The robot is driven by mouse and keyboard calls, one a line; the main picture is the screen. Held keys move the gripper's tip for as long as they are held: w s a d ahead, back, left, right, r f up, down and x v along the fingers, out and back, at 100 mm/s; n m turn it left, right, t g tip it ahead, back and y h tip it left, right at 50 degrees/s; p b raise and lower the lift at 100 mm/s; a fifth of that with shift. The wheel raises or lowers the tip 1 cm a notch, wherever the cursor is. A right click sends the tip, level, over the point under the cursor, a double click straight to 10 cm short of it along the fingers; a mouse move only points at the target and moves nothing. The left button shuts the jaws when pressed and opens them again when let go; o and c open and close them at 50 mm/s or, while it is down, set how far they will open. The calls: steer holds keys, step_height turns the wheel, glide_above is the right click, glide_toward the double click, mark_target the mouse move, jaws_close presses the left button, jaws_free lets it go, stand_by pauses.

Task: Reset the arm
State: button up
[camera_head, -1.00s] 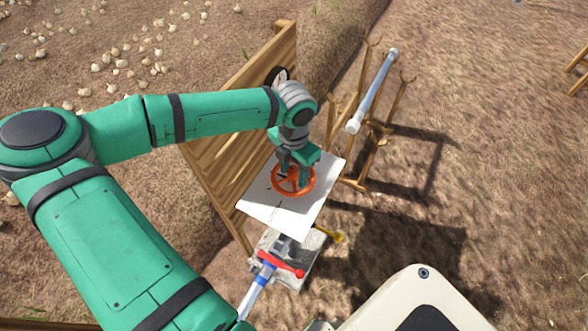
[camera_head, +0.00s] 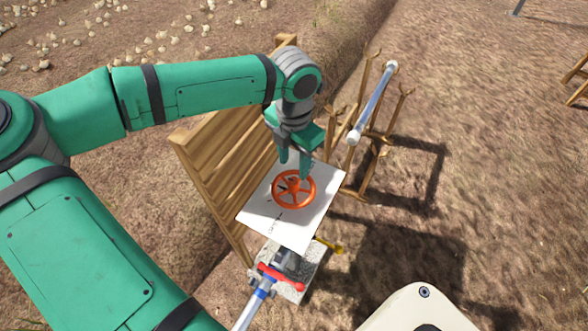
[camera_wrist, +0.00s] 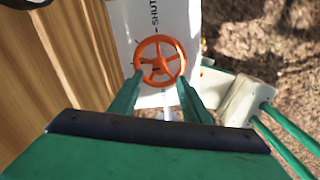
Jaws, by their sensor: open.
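My gripper (camera_head: 294,169) is open and empty, its fingers pointing down just above the orange handwheel (camera_head: 294,189). The handwheel lies on a white plate (camera_head: 268,215) with dark markings. In the wrist view my gripper (camera_wrist: 160,88) shows its two green fingers spread apart, with the handwheel (camera_wrist: 160,61) beyond the tips. The plate (camera_wrist: 125,20) there carries the letters "SHUT". In the head view the fingertips look close to the wheel's far rim; whether they touch it I cannot tell.
A slatted wooden panel (camera_head: 215,150) stands left of the plate. A red lever (camera_head: 281,278) on a pipe and a yellow handle (camera_head: 330,246) sit below it. A pale blue tube (camera_head: 373,103) rests on wooden stands behind right. Bare soil lies open at right.

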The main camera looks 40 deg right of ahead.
steer(key=shift+r, duration=0.4)
